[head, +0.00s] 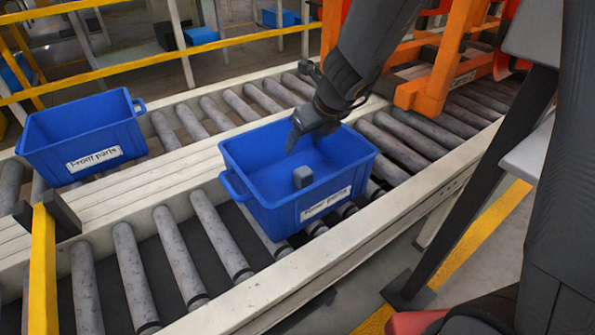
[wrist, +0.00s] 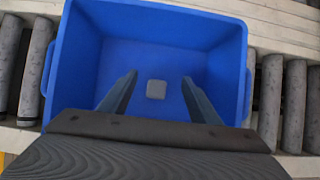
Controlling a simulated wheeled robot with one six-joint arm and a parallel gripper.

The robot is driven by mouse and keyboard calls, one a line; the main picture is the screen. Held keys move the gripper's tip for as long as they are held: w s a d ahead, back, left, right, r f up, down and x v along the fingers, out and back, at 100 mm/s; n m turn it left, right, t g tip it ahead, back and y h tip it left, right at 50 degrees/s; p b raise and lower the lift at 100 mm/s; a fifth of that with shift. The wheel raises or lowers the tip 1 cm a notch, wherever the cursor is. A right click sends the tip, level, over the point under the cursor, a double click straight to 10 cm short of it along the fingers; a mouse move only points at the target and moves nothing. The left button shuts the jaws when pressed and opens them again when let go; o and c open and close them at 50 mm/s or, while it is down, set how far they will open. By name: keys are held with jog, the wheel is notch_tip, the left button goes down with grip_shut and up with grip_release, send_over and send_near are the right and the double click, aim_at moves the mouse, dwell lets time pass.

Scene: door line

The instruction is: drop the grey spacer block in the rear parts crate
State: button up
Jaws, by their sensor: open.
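The grey spacer block (head: 302,177) is inside the blue rear parts crate (head: 285,215), whose label on the near side is partly legible. In the wrist view the block (wrist: 156,89) shows against the blue crate floor, between and beyond my two fingers. My gripper (head: 292,143) is over the crate's rear part, pointing down into it. In the wrist view my gripper (wrist: 158,80) has its fingers spread wide with clear space on both sides of the block. Whether the block rests flat on the floor is hard to tell.
A second blue crate labelled "Front parts" (head: 85,140) stands on the parallel roller line at left. A yellow post (head: 42,265) stands at front left. An orange frame (head: 430,60) stands on the line behind my arm. Bare rollers (head: 175,255) lie left of the rear crate.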

jog(key=p+v, duration=0.4)
jog(key=v, duration=0.3)
jog(key=shift+r, duration=0.35)
jog(key=shift+s, duration=0.1)
jog(key=s+d+n+g+h+p, duration=0.1)
jog(key=s+d+n, duration=0.6)
jog(key=n, duration=0.7)
jog(key=s+d+n+g+h+p, duration=0.2)
jog(key=s+d+n+g, duration=0.2)
jog(key=s+d+n, duration=0.3)
jog(key=s+n, duration=0.5)
jog(key=n, duration=0.3)
jog(key=shift+s+d+r, duration=0.25)
jog(key=shift+d+r, duration=0.1)
jog(key=shift+r, duration=0.05)
